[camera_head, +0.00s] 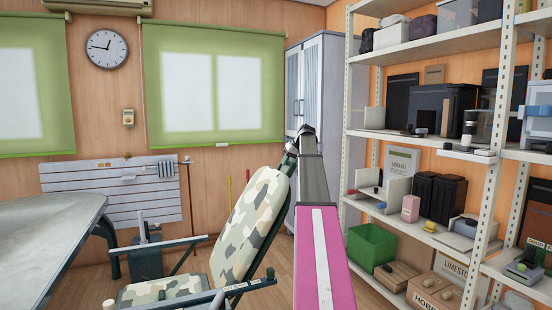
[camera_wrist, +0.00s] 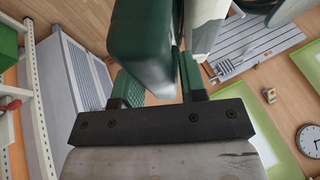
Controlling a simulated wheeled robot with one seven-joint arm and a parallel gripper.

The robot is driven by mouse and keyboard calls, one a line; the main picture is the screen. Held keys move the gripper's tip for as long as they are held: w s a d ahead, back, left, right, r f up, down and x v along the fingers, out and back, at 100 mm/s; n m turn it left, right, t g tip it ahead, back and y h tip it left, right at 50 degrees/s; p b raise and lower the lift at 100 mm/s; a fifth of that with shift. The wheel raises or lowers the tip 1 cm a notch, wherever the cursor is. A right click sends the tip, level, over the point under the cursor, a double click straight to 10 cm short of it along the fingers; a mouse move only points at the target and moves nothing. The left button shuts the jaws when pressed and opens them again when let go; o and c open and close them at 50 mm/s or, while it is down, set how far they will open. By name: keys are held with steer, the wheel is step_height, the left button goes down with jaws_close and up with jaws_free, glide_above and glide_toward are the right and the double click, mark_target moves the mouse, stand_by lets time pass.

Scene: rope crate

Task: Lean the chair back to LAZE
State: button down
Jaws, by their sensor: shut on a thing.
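The chair has a camouflage-patterned back (camera_head: 252,222), tilted with its top toward the right, and a camouflage seat (camera_head: 160,291). A bar with small white labels (camera_head: 235,287) runs beside the seat at the foot of the back; the lettering is too small to read surely. My gripper (camera_head: 297,145) is at the top edge of the back, its fingers mostly hidden behind my arm. In the wrist view, my gripper (camera_wrist: 158,85) has its green-padded fingers on both sides of a dark green part of the chair back (camera_wrist: 143,42) and is shut on it.
A grey table (camera_head: 45,235) stands at the left. White shelving (camera_head: 480,160) with boxes and a green bin (camera_head: 371,247) fills the right side. A grey cabinet (camera_head: 320,80) stands behind the chair. Some bare floor shows around the chair.

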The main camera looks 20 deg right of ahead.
steer(key=d+f, duration=0.1)
steer(key=d, duration=0.1)
steer(key=d+f, duration=0.2)
stand_by(0.3)
steer(key=c, duration=0.8)
jaws_free()
steer(key=shift+r, duration=0.1)
steer(key=v, duration=1.1)
